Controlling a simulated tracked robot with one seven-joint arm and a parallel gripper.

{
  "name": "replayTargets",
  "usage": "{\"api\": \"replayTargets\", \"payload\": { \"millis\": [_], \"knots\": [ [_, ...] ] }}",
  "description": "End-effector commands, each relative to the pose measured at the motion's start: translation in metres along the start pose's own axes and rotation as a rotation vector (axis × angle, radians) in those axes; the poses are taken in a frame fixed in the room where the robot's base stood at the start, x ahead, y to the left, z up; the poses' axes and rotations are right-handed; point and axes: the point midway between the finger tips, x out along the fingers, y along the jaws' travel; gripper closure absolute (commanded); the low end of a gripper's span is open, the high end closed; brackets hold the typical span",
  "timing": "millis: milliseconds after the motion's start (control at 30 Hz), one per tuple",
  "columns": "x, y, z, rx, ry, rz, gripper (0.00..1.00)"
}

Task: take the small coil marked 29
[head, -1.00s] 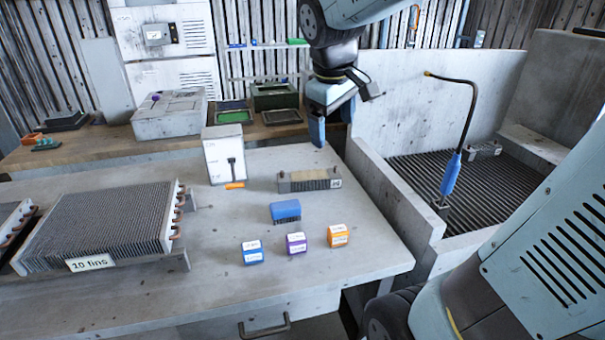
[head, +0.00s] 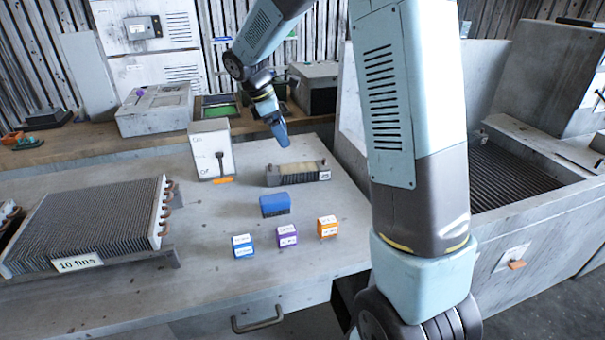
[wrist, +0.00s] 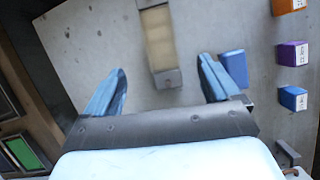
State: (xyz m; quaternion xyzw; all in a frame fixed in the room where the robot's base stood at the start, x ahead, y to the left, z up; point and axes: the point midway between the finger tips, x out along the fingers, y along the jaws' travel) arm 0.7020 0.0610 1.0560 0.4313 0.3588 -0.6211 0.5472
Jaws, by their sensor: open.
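The small coil (head: 290,174) lies on the grey bench, a finned block with a pale label on its right end; the number is too small to read surely. In the wrist view the coil (wrist: 158,42) shows from above, its near end between the fingers in the picture. My gripper (head: 279,133) hangs above and just behind the coil in the head view, apart from it. In the wrist view my gripper (wrist: 164,78) has its two blue fingers wide apart with nothing held.
A blue brush-like block (head: 275,205) lies in front of the coil. Blue (head: 243,246), purple (head: 287,236) and orange (head: 327,227) small boxes stand nearer the front. A white switch box (head: 211,150) stands left. A large finned coil (head: 95,222) fills the bench's left.

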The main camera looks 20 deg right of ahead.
Motion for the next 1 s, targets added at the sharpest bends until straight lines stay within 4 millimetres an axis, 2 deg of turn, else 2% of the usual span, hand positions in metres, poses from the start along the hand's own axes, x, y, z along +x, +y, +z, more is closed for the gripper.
{"api": "replayTargets", "payload": {
  "millis": [267, 633, 1000],
  "knots": [
    [0.020, 0.009, -0.008, -0.053, -0.014, -0.011, 0.11],
    [0.081, 0.007, -0.007, -0.050, -0.014, -0.013, 0.11],
    [0.108, 0.004, -0.006, -0.050, -0.014, -0.013, 0.11]
  ]
}}
